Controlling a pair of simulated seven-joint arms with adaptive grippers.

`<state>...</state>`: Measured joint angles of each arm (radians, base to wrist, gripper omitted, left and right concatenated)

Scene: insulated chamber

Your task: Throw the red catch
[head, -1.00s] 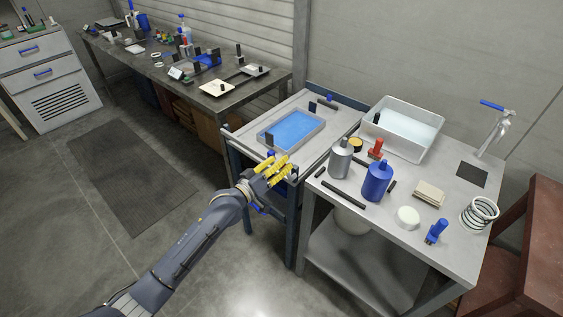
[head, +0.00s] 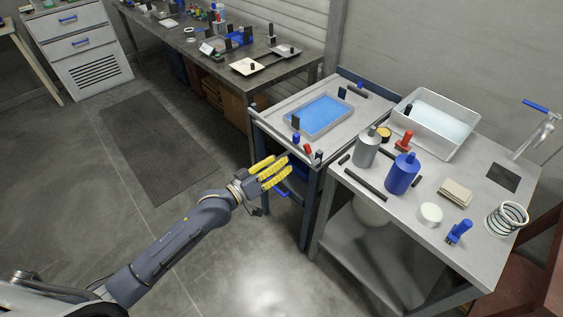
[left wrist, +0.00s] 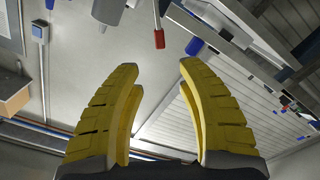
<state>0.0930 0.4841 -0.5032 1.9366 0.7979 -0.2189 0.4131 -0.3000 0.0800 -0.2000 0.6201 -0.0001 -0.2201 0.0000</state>
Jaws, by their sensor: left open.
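A small red catch (head: 308,149) sits at the near front corner of the blue-framed cart in the head view. In the left wrist view a red-ended lever (left wrist: 159,39) hangs at the top, beyond the fingertips and a little left of the gap's middle. My left gripper (head: 275,168) has yellow fingers and is just left of and below that corner. In the left wrist view its fingers (left wrist: 160,72) are spread apart with nothing between them. I cannot tell whether a finger touches the cart. My right gripper is not in view.
The cart carries a tray with a blue surface (head: 322,116). To its right a grey table (head: 400,205) holds a blue bottle (head: 402,174), a grey bottle (head: 367,147), a red T-shaped piece (head: 404,140) and a white tub (head: 462,135). Open floor lies left of the cart.

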